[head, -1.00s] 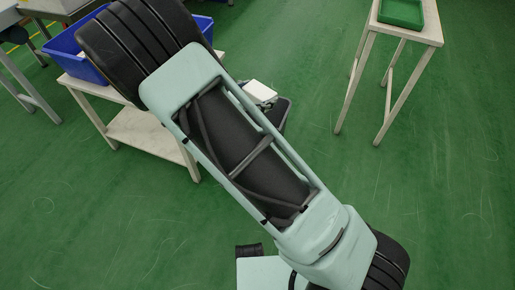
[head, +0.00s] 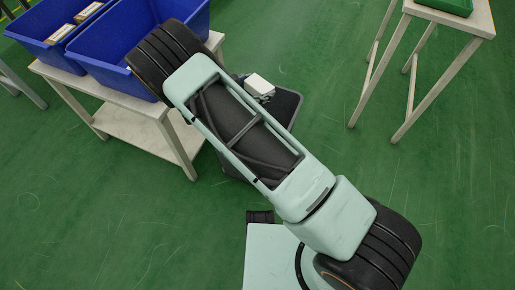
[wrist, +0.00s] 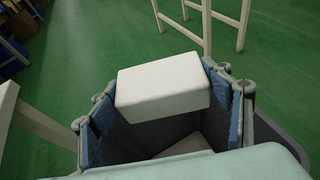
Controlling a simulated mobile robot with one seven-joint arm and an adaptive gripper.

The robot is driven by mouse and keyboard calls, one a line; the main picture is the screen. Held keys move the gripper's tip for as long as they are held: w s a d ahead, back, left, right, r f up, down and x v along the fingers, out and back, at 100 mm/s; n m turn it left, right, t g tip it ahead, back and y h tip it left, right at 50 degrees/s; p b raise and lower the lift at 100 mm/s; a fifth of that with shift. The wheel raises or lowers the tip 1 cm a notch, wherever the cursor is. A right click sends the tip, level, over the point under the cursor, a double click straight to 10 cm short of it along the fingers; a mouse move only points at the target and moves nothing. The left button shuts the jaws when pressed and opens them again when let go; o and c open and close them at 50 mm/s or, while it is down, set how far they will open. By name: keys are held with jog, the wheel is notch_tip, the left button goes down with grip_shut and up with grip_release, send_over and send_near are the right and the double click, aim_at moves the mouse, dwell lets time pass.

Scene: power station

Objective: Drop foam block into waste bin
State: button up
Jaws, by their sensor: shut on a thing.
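The white foam block (head: 259,85) is held in my gripper (head: 262,93), which is partly hidden behind my arm in the head view. In the wrist view the block (wrist: 162,82) sits between the two blue-padded fingers of my gripper (wrist: 162,96), shut on it. The dark grey waste bin (head: 289,106) stands on the floor under the gripper, its left part hidden by my arm. In the wrist view the bin's rim (wrist: 284,137) shows at the right and its inside lies below the block. A pale shape (wrist: 188,146) shows low inside; I cannot tell what it is.
A pale table (head: 172,118) with blue crates (head: 115,62) stands left of the bin, close to it. Another pale table (head: 455,20) with a green tray (head: 452,5) stands at the upper right. Green floor between them is clear.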

notch_tip(320, 180, down, 6)
jog(key=b, duration=0.4)
jog(key=o, duration=0.8)
jog(key=v, duration=1.2)
jog(key=shift+r, duration=0.1)
jog(key=shift+d+r, duration=0.1)
jog(key=shift+d, duration=0.05)
